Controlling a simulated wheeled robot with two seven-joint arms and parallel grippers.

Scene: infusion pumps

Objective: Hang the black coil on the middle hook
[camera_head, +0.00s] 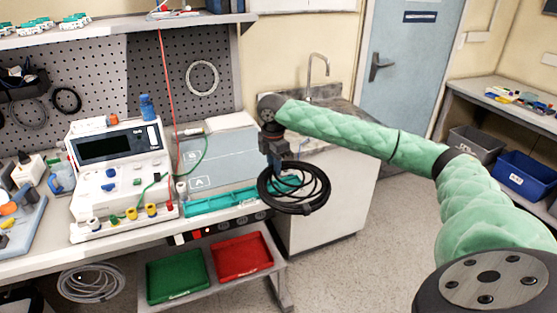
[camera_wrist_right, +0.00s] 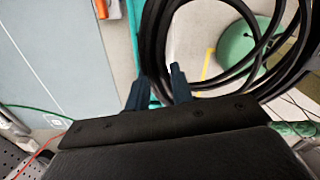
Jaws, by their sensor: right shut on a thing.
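The black coil (camera_head: 294,208) hangs in the air from my right gripper (camera_head: 275,168), in front of the sink cabinet and just right of the bench's front corner. In the wrist view my right gripper (camera_wrist_right: 159,84) is shut on one side of the black coil (camera_wrist_right: 152,42), with the loops spreading to the upper right. The grey pegboard (camera_head: 190,60) behind the bench carries a white coil (camera_head: 201,78) on its right part and dark coils (camera_head: 67,99) at its left. I cannot make out a free middle hook. My left gripper is not in view.
An infusion pump (camera_head: 118,165) stands on the bench, with a teal tray (camera_head: 220,201) to its right. A red line hangs from the upper shelf (camera_head: 120,25) in front of the pegboard. Green (camera_head: 178,275) and red (camera_head: 242,256) trays lie on the lower shelf. Open floor lies right of the cabinet.

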